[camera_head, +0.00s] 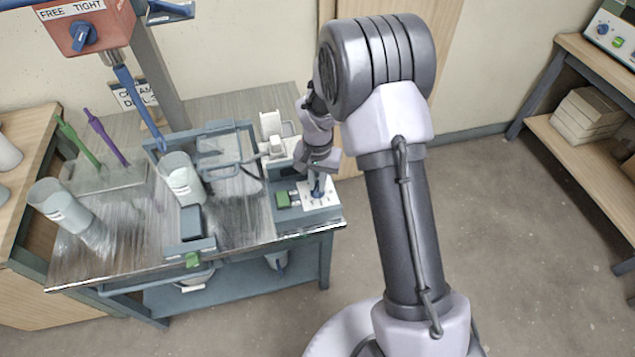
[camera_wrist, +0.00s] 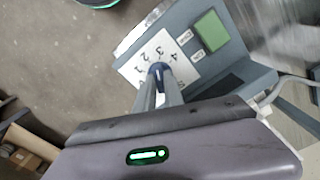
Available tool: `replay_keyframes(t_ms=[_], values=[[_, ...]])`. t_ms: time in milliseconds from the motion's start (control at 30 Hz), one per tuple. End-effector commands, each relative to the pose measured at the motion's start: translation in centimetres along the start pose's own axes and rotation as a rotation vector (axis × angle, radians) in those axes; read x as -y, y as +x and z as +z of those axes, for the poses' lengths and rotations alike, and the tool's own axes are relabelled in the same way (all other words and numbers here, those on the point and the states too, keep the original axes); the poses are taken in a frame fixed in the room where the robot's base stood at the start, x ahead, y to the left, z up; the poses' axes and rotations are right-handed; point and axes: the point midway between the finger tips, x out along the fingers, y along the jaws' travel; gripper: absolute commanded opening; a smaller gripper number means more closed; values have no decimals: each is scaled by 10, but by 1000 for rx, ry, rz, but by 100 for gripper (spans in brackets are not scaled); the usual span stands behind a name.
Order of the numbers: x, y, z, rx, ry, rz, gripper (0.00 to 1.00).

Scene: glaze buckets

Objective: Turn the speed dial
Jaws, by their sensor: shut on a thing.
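The speed dial (camera_wrist: 156,69) is a small blue knob on a white plate (camera_wrist: 178,70) with printed numbers, on a grey control box. In the wrist view my gripper (camera_wrist: 157,76) reaches onto the knob, its two fingers shut on it from either side. The fingers hide part of the knob, so where it points is hard to tell. In the head view my gripper (camera_head: 318,184) is over the numbered plate at the right end of the bench, and the dial (camera_head: 317,192) is mostly covered.
A green button or screen (camera_head: 283,199) sits left of the plate on the same box. White buckets (camera_head: 181,180) and (camera_head: 60,206) stand on the metal bench (camera_head: 120,250). A red box with a blue knob (camera_head: 83,36) hangs at upper left. Floor to the right is clear.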

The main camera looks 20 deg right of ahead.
Motion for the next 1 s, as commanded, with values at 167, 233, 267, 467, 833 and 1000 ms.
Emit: replay_keyframes(t_ms=[167, 233, 267, 467, 833, 1000], values=[[0, 0, 0, -1, 101, 0, 0], [0, 0, 0, -1, 133, 0, 0], [0, 0, 0, -1, 144, 0, 0], [0, 0, 0, 0, 199, 0, 0], [0, 0, 0, 0, 219, 0, 0], [0, 0, 0, 0, 219, 0, 0]])
